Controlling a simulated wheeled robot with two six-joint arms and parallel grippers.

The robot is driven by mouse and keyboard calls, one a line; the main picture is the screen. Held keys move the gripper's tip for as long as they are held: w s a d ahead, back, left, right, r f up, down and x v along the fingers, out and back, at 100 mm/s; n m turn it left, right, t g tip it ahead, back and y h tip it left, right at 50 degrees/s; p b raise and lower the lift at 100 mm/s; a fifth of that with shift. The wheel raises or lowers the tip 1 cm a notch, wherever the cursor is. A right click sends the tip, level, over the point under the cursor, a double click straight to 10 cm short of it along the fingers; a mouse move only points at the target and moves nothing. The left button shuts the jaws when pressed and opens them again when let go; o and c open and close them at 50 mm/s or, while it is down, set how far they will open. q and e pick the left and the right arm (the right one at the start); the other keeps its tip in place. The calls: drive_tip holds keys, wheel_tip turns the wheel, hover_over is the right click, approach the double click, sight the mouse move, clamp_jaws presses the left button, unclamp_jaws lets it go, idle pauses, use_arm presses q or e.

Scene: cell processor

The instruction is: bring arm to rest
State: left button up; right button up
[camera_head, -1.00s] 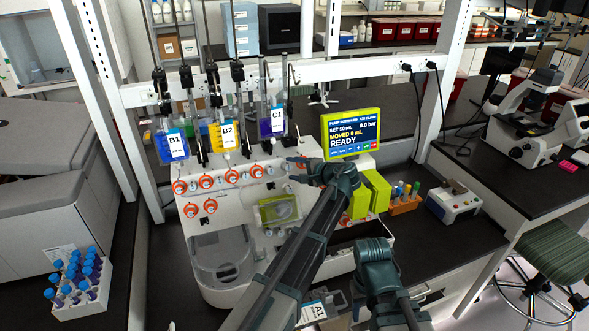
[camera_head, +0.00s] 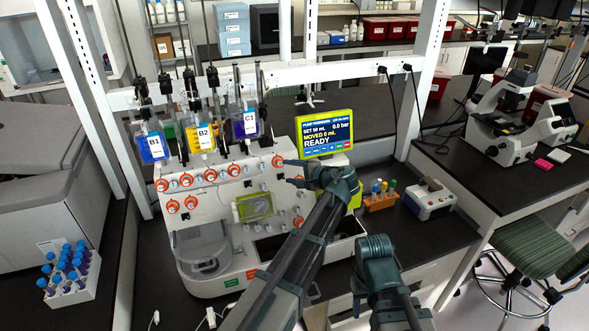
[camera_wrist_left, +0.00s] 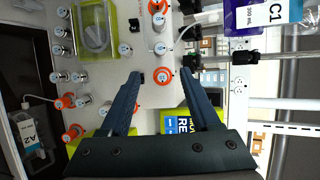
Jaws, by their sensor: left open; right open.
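My left arm (camera_head: 300,240) reaches up from the bottom middle in the head view. Its gripper (camera_head: 284,171) points left at the upper right front of the white cell processor (camera_head: 215,220). In the left wrist view the left gripper (camera_wrist_left: 160,76) is open with nothing between its fingers. An orange-ringed knob (camera_wrist_left: 162,75) shows between the tips; I cannot tell the gap to it. My right arm (camera_head: 378,265) is folded low, right of the left arm. Its gripper is not in view.
Bags B1 (camera_head: 152,148), B2 (camera_head: 201,138) and C1 (camera_head: 246,126) hang above the processor. A screen (camera_head: 326,134) reading READY stands behind my left gripper. A tube rack (camera_head: 380,202) and a small device (camera_head: 429,198) are at right. Blue-capped tubes (camera_head: 70,270) stand at left.

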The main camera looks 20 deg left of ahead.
use_arm(q)
drive_tip(key=s+d+f+n+g+h+b, duration=0.1)
drive_tip(key=s+d+f+g+h+b, duration=0.1)
drive_tip(key=s+d+f, duration=0.3)
drive_tip(key=s+d+f+n+g+h+b, duration=0.1)
drive_tip(key=s+d+f+g+h+b, duration=0.2)
drive_tip(key=s+f, duration=0.7)
drive_tip(key=s+d+f+n+g+h+b, duration=0.2)
drive_tip(key=s+d+f, duration=0.6)
drive_tip(key=s, duration=0.9)
drive_tip(key=h+b, duration=0.2)
drive_tip(key=h, duration=0.1)
drive_tip(key=shift+f+h+b, duration=0.3)
drive_tip(key=shift+b, duration=0.1)
